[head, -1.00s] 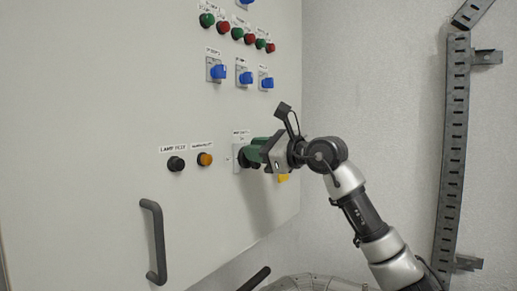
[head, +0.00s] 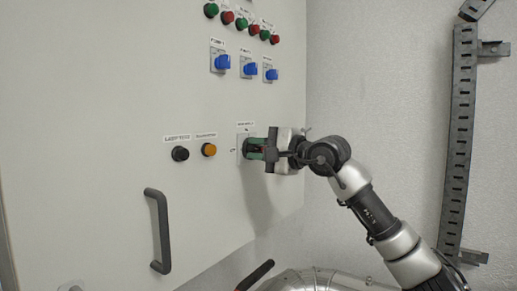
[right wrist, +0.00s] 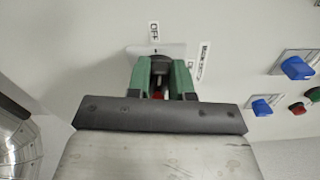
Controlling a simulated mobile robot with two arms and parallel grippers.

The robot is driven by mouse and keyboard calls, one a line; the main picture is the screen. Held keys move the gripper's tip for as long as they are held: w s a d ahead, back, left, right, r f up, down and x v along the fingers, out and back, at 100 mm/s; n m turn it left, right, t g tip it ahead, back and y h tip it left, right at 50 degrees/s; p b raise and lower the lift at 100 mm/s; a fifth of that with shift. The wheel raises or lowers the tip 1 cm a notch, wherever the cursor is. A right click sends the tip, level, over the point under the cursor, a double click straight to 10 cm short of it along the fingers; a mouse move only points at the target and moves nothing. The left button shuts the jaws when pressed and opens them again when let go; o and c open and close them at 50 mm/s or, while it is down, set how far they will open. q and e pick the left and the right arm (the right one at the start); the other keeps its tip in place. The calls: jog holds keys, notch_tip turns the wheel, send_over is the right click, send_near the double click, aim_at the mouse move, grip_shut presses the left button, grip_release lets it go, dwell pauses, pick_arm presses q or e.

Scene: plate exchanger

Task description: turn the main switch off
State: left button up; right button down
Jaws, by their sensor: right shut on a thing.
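The main switch shows on its pale plate (head: 242,145) on the grey cabinet door, under a small label. In the right wrist view its plate (right wrist: 170,50) lies just beyond the fingers, with an OFF label (right wrist: 154,31) above and a main switch label (right wrist: 203,60) to the right. My right gripper (head: 254,149) has green fingers shut on the switch's handle, a bit of red (right wrist: 157,95) showing between them. The fingers hide most of the handle. The OFF label lies straight ahead of the fingers in the right wrist view. My left gripper is not in view.
A black button (head: 180,154) and an orange button (head: 209,150) sit left of the switch. Blue rotary switches (head: 250,70) are above. A door handle (head: 158,230) stands out at lower left. A metal vessel (head: 325,281) is below.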

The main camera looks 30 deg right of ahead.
jog(key=shift+f+n, duration=0.2)
jog(key=shift+n, duration=0.8)
jog(key=c, duration=1)
grip_release()
jog(key=shift+a, duration=0.1)
jog(key=b+v, duration=0.5)
jog(key=v, duration=0.6)
